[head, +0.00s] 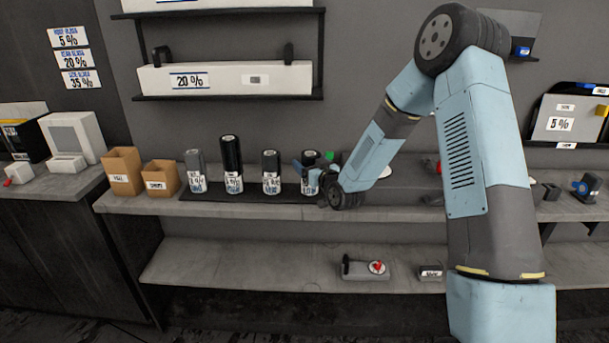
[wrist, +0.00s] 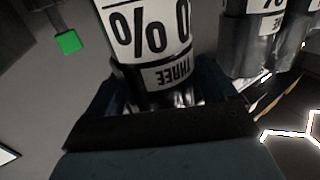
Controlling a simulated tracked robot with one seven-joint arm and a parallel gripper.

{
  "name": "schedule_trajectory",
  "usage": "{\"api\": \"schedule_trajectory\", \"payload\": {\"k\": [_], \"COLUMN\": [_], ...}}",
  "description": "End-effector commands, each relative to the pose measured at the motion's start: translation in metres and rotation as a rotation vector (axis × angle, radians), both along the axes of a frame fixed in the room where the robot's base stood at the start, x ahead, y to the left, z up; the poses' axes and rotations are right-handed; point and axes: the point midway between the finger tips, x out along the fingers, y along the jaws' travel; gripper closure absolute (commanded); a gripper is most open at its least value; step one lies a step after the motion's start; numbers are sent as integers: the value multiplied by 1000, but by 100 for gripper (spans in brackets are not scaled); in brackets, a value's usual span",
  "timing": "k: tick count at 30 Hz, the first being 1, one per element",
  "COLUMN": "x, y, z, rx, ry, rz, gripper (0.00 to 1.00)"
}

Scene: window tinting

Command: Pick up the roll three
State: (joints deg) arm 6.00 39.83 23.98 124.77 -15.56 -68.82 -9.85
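Roll three (wrist: 150,35) fills the upper middle of the wrist view, its white label reading "THREE" upside down. In the head view it is the rightmost roll (head: 310,158) of the row, dark-topped and upright, partly hidden by my gripper. My gripper (head: 312,178) is at this roll, and in the wrist view its dark fingers (wrist: 168,98) lie on both sides of the roll's lower part. Whether they press on it or leave a small gap cannot be told. The roll looks level with its neighbours, with no clear sign of lifting.
Several other rolls, including a grey one (head: 195,170) and a tall black one (head: 231,163), stand left on a dark mat (head: 212,197). Neighbouring rolls (wrist: 243,45) are close in the wrist view. Cardboard boxes (head: 122,170) stand further left. A shelf (head: 230,82) hangs above.

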Motion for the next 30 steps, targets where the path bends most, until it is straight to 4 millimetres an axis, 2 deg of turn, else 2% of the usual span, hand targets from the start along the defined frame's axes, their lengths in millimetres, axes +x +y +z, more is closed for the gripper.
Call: {"api": "schedule_trajectory", "payload": {"k": [2,17,25,30], "x": [0,0,0,0], "y": [0,0,0,0], "z": [0,0,1,13], "rx": [0,0,0,0], "ry": [0,0,-1,-4], "rz": [0,0,0,0], "gripper": [22,70,72,72]}}
